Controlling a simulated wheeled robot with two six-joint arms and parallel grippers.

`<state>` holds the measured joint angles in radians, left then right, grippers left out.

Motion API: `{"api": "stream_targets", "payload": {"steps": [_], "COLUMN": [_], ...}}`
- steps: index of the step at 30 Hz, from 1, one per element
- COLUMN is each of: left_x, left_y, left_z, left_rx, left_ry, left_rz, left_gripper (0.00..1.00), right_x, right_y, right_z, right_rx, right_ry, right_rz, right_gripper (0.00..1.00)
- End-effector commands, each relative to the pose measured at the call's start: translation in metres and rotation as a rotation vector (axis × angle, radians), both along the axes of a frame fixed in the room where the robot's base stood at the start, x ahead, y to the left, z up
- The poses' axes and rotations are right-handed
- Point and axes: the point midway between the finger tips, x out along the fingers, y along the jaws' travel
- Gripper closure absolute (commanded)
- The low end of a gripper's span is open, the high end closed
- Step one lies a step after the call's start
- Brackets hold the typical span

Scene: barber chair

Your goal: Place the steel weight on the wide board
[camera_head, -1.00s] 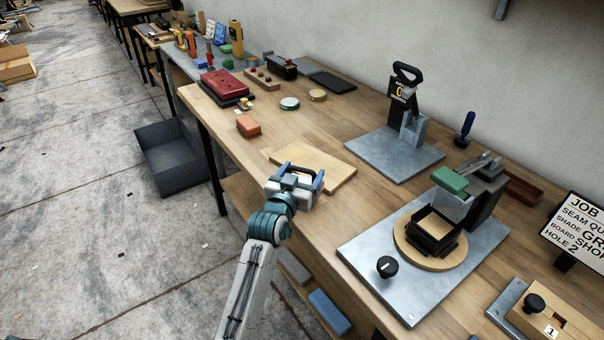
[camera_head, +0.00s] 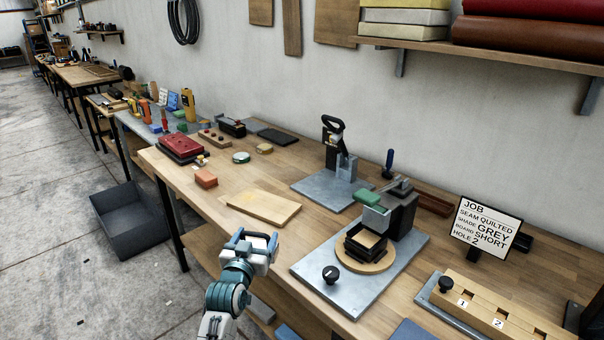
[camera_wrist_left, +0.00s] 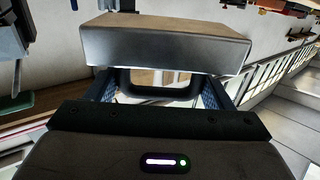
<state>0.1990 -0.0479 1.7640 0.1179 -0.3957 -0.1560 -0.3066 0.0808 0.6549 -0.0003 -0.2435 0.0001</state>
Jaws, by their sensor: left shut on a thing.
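In the left wrist view, a grey metal block with a brownish upper face, which looks like the steel weight (camera_wrist_left: 165,47), sits just beyond my left gripper (camera_wrist_left: 160,88). A dark loop, seemingly its handle, lies between the fingers, and the gripper is shut on it. In the head view, my left gripper (camera_head: 256,240) is at the bench's front edge, nearer than a pale flat wooden board (camera_head: 262,207). That board lies bare on the bench and may be the wide board. I cannot make out the weight in the head view. My right gripper is not in view.
A press on a steel plate (camera_head: 330,300) stands right of the gripper. Behind the board is another steel plate (camera_head: 325,190) with a black-handled tool. An orange block (camera_head: 206,178) lies left of the board. A job sign (camera_head: 485,228) and numbered wooden block (camera_head: 490,310) are farther right.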

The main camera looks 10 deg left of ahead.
Motion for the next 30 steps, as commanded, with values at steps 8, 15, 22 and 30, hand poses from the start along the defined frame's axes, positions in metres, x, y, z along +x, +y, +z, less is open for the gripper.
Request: {"api": "stream_targets", "payload": {"steps": [8, 15, 22, 30], "left_x": [-0.045, -0.116, -0.181, -0.230], "left_y": [-0.008, -0.014, -0.014, -0.009], "left_z": [-0.014, -0.028, -0.029, -0.022], "left_rx": [-0.006, -0.010, -0.010, -0.004], "left_ry": [-0.006, -0.005, -0.006, -0.007], "left_rz": [-0.005, 0.001, 0.022, 0.049], "left_gripper": [0.96, 0.96, 0.96, 0.96], "right_x": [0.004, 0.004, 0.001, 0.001], "right_y": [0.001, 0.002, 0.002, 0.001], "right_z": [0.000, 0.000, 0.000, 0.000], "right_rx": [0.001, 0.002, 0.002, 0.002], "right_ry": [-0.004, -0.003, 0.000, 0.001], "right_rz": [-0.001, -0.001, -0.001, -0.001], "right_gripper": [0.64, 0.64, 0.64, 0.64]}}
